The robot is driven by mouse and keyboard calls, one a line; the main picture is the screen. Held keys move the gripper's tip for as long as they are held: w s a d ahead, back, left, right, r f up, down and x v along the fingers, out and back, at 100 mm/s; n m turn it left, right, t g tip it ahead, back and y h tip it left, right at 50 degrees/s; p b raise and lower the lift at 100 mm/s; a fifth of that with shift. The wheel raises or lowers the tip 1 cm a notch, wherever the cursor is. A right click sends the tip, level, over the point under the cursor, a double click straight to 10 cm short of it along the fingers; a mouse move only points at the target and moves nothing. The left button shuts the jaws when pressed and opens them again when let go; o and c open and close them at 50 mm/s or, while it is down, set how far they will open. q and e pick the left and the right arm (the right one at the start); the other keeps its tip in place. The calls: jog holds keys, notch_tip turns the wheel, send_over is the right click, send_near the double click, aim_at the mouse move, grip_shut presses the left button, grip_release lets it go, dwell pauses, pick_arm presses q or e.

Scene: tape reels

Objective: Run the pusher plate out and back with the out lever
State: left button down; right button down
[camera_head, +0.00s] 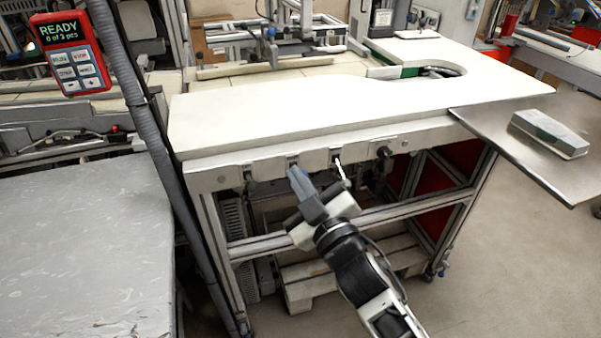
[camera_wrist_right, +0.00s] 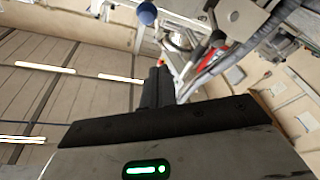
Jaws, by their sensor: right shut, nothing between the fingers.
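My right gripper (camera_head: 294,172) is in front of the white table's front panel (camera_head: 270,165), with its fingers shut and nothing between them. Several small levers line this panel: a dark one (camera_head: 250,173) left of the gripper, a bright metal one (camera_head: 341,170) just to its right and a dark one (camera_head: 384,157) further right. I cannot tell which is the out lever, or whether the fingertips touch anything. In the right wrist view the shut fingers (camera_wrist_right: 157,87) point up the picture, below a round blue knob (camera_wrist_right: 147,13). I cannot make out the pusher plate for certain. My left gripper is not in view.
A red control box (camera_head: 70,52) at upper left reads READY, 0 of 3 pcs. The white tabletop (camera_head: 300,105) is bare. A grey-green box (camera_head: 549,134) lies on the metal shelf (camera_head: 497,125) at right. A grey post (camera_head: 150,130) stands left of the table.

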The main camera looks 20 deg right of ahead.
jog(key=w+f, duration=0.1)
jog(key=w, duration=0.1)
jog(key=w+d+f, duration=0.1)
jog(key=shift+w+d+f, duration=0.15)
jog(key=shift+w+f, duration=0.2)
jog(key=shift+w, duration=0.05)
